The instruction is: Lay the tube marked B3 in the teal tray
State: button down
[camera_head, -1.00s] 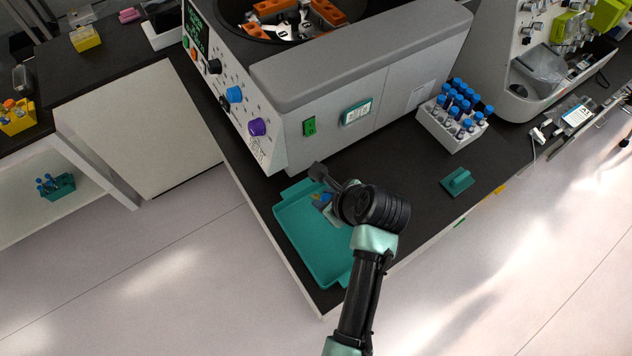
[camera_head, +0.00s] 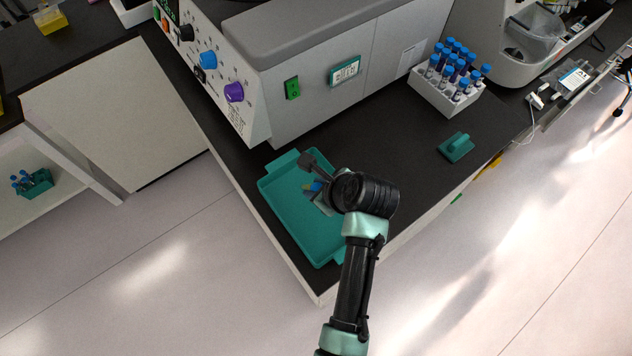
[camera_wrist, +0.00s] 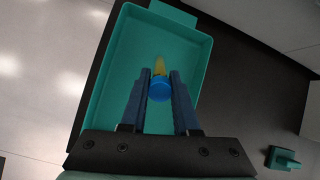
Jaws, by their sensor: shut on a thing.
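The teal tray (camera_head: 287,208) lies on the dark bench near its front corner; it fills much of the wrist view (camera_wrist: 115,75). My gripper (camera_wrist: 160,80) is over the tray, its two dark fingers shut on a tube with a blue cap (camera_wrist: 160,90). A yellowish part of the tube shows beyond the cap. No mark can be read on it. In the head view my gripper (camera_head: 314,190) is partly hidden by my wrist, and I cannot tell whether the tube touches the tray floor.
A white rack (camera_head: 440,97) with several blue-capped tubes stands at the back right. A small teal block with a handle (camera_head: 456,148) sits on the bench to the right. The large grey machine (camera_head: 330,55) stands close behind the tray.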

jog(key=shift+f, duration=0.3)
jog(key=c, duration=0.6)
grip_release()
jog(key=shift+r, duration=0.1)
jog(key=b+v, duration=0.1)
jog(key=v, duration=1.2)
